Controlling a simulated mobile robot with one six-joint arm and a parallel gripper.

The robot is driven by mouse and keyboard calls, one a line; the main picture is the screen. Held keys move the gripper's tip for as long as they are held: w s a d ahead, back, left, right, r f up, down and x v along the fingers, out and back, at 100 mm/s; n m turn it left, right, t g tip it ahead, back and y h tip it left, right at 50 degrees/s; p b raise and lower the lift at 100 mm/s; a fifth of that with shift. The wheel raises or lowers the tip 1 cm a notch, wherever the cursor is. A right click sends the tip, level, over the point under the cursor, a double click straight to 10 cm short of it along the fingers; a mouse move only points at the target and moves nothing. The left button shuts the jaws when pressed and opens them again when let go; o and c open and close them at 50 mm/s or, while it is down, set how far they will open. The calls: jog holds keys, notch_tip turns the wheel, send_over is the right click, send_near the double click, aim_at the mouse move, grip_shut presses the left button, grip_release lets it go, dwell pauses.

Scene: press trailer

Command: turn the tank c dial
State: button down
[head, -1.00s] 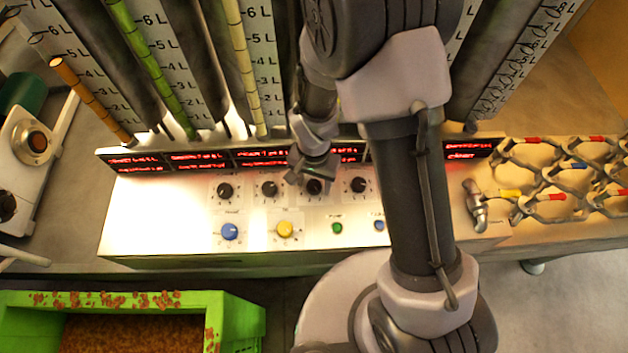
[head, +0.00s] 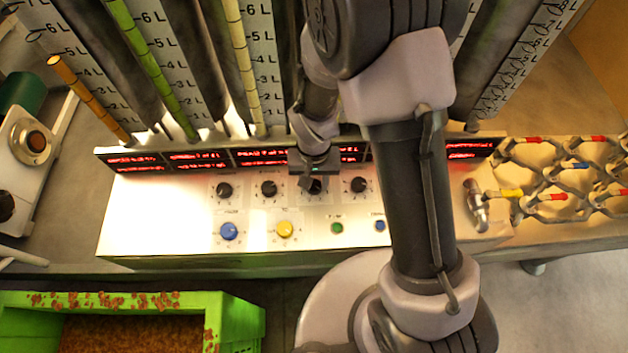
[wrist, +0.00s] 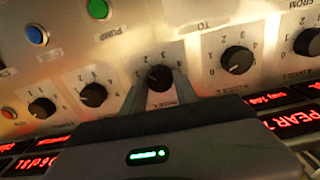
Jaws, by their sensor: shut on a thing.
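My gripper (wrist: 159,88) is shut on a round black dial (wrist: 160,78), with one finger on each side of it. The dial's white plate has numbers around it; its label is partly covered and I cannot read it as tank C. In the head view my gripper (head: 314,180) is over this dial, third from the left in the row of black dials, and largely hides it.
Other black dials (head: 268,188) (head: 358,185) stand close on both sides. Blue (head: 229,231), yellow (head: 285,229) and green (head: 337,228) controls sit in front. Red displays (head: 262,157) and tall tubes rise behind. A metal tap (head: 476,205) is at the right.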

aim_at(314, 185)
jog(key=shift+n, duration=2.3)
jog(key=c, duration=0.9)
grip_release()
notch_tip(314, 185, up, 18)
jog(key=p, duration=0.5)
jog(key=shift+f, duration=0.25)
